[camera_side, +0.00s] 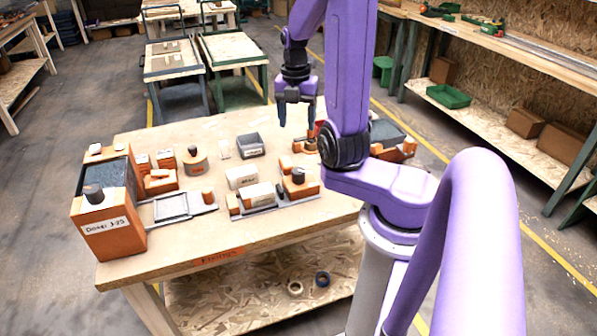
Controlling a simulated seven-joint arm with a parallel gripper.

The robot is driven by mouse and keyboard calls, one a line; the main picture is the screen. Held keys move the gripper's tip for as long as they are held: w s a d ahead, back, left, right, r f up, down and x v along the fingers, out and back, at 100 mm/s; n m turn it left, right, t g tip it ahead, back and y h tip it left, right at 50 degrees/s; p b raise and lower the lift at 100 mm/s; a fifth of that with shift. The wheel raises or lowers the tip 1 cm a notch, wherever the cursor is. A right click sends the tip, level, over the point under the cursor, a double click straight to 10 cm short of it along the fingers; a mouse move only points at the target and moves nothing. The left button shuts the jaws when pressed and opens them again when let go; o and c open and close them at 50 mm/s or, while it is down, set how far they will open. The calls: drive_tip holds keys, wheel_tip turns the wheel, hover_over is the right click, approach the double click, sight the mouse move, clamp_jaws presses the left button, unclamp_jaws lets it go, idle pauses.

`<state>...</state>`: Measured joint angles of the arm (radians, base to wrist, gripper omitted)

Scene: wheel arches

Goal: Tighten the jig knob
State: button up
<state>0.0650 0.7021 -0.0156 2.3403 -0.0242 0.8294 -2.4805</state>
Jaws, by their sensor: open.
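A grey jig plate (262,207) lies on the table with pale blocks (257,193) and orange blocks on it. At its right end an orange block carries a dark knob (298,175), which looks like the jig knob; how tight it is cannot be seen. My gripper (296,121) points down, open and empty, above the far right part of the table. It is above and behind the dark knob and apart from it.
More orange parts (306,145) sit near my arm.

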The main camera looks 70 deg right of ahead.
sight(299, 170)
drive_tip(key=f, duration=1.7)
drive_tip(key=shift+s, duration=0.2)
drive_tip(key=c, duration=1)
